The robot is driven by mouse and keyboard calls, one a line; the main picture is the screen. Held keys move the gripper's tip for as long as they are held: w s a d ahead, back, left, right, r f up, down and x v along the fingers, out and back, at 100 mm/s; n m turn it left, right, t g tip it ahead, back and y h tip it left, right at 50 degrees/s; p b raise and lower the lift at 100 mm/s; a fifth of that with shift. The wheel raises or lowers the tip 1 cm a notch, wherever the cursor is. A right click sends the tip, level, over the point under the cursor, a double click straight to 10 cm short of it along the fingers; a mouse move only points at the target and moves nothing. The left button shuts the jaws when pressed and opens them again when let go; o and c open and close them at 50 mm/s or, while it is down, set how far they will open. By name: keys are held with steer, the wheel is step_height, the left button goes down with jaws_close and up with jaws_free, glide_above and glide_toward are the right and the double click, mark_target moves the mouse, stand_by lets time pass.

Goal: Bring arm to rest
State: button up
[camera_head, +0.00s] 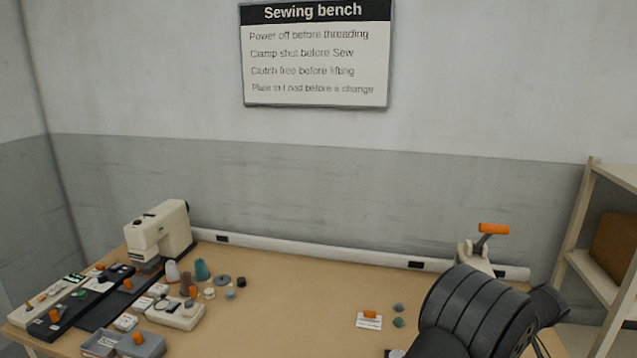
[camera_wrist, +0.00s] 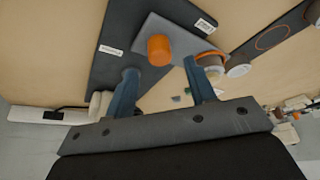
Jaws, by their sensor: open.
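My gripper (camera_wrist: 159,67) shows in the wrist view with its two blue fingers apart and nothing seen held between them. Beyond the fingertips is an orange knob (camera_wrist: 160,50) on a grey plate (camera_wrist: 185,42), which lies over a dark board (camera_wrist: 125,25) with white labels. I cannot tell how far the fingers are from the knob. In the head view my dark arm fills the lower right, and the gripper itself is hidden or out of frame.
A cream sewing machine (camera_head: 160,235) stands at the bench's back left, with spools, boxes and orange-knobbed devices around it. A small orange-topped block (camera_head: 370,315) lies near my arm. An orange-handled device (camera_head: 493,229) stands behind it. Shelving (camera_head: 590,265) is at right. The bench middle (camera_head: 290,310) is clear.

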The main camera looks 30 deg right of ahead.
steer(key=shift+x, duration=1.95)
steer(key=shift+r, duration=0.1)
steer(key=v, duration=1.7)
steer(key=x, duration=1.7)
steer(key=shift+m, duration=0.3)
steer(key=shift+a+m+h, duration=0.15)
steer(key=shift+m+h, duration=0.15)
steer(key=shift+m, duration=0.2)
steer(key=m+h, duration=0.1)
steer(key=m, duration=0.2)
steer(key=shift+g, duration=0.3)
steer(key=shift+w+a+m+g+h, duration=0.1)
steer(key=shift+m+g+h, duration=0.2)
steer(key=shift+m, duration=0.8)
steer(key=shift+m+g+h, duration=0.1)
steer(key=shift+m+h, duration=0.3)
steer(key=shift+m, duration=0.7)
